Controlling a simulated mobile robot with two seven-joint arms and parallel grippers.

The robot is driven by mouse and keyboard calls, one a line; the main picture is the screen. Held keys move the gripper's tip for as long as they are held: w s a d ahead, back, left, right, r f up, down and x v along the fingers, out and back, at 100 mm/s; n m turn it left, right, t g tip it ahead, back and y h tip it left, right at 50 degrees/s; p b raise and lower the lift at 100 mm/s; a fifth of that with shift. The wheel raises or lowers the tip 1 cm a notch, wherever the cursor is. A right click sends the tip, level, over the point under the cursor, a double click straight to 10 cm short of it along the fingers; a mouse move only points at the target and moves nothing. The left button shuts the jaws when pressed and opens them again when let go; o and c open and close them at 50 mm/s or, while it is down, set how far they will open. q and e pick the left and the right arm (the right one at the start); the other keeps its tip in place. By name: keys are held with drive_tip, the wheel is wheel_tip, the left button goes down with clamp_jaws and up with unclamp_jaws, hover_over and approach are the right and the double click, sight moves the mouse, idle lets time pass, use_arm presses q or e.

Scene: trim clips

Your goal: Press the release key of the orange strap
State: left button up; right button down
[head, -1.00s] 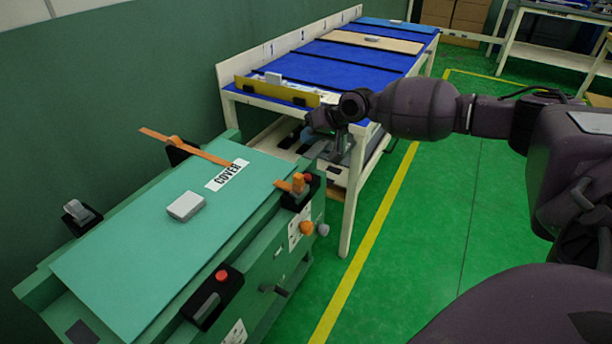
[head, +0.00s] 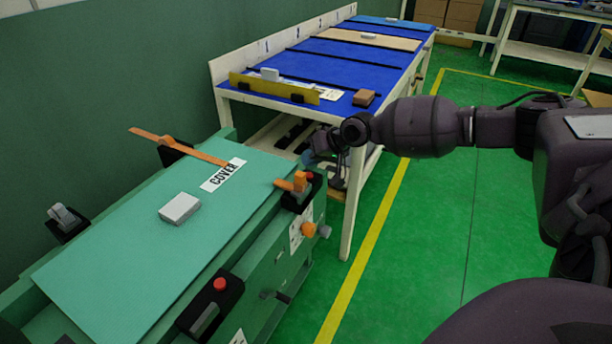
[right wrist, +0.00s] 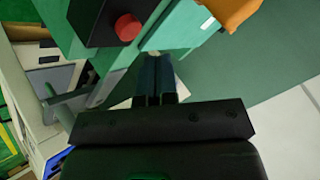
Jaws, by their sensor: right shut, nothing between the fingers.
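The orange strap (head: 200,153) runs from the far left side of the green cover (head: 130,238) to near the "COVER" label. A short orange end and clip (head: 292,183) sit at the cover's right edge. Beside them is a black holder (head: 303,199) with a red key (head: 311,176). In the right wrist view, a red key (right wrist: 127,27) stands out from a black block, with an orange part (right wrist: 232,10) to its right. My right gripper (head: 308,158) is shut and empty, just beyond the holder. Its fingertips (right wrist: 154,60) are below the red key in the wrist view, apparently apart from it.
A second black holder with a red key (head: 219,285) is on the near side. Orange and grey knobs (head: 309,229) project from the bench side. A grey block (head: 180,208) lies on the cover. A white-framed table (head: 347,210) stands close beyond my gripper.

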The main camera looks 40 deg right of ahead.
drive_tip(key=shift+f, duration=0.4)
use_arm(q)
drive_tip(key=shift+s+f, duration=0.15)
drive_tip(key=shift+s+f, duration=0.1)
drive_tip(key=shift+s, duration=0.05)
idle(1.0)
use_arm(e)
drive_tip(key=shift+f, duration=0.2)
idle(0.4)
drive_tip(key=shift+f, duration=0.25)
